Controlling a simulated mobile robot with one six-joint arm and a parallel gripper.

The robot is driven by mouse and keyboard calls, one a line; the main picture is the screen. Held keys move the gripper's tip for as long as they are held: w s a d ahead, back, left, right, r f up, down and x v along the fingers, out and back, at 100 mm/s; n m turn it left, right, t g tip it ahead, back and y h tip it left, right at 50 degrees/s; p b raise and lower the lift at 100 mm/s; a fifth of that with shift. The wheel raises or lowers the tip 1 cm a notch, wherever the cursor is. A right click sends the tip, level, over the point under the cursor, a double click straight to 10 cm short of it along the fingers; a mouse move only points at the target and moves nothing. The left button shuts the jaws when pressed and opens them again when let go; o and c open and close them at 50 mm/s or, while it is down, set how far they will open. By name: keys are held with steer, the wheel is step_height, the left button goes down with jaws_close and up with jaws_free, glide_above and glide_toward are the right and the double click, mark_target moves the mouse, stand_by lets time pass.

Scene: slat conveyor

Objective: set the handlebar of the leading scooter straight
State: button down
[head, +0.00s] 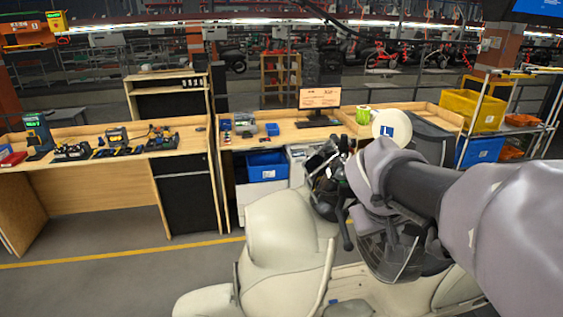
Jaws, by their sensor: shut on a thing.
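The cream scooter (285,238) stands in the foreground of the head view, its tall rounded panel at the left and its low body running to the right. Its dark handlebar (347,236) rises by the panel, with a black grip hanging toward the near side and instruments and levers above. My arm reaches in from the right, and my gripper (346,193) is at the handlebar, shut on it. The wrist covers most of the fingers and part of the bar. How far the handlebar is turned cannot be told clearly.
Behind the scooter stand wooden workbenches (108,162) with tools, a monitor (319,98) and a blue bin (267,165). A rack with a yellow crate (473,110) is at the right. Floor at the left front is clear.

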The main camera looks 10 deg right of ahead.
steer(key=shift+s+f, duration=0.1)
steer(key=shift+f, duration=0.05)
steer(key=d, duration=0.1)
steer(key=d+f, duration=0.1)
steer(key=d+n+t+b, duration=0.1)
steer(key=shift+s+d+f+y, duration=0.15)
steer(key=shift+s+f+y, duration=0.15)
steer(key=shift+s+f, duration=0.05)
steer(key=d, duration=0.1)
steer(key=d+f+p, duration=0.1)
steer(key=d+n+t+p, duration=0.1)
steer(key=shift+s+d+f+y, duration=0.15)
steer(key=shift+f+y, duration=0.15)
steer(key=shift+f, duration=0.1)
stand_by(0.3)
steer(key=c, duration=1)
jaws_free()
steer(key=shift+d, duration=0.15)
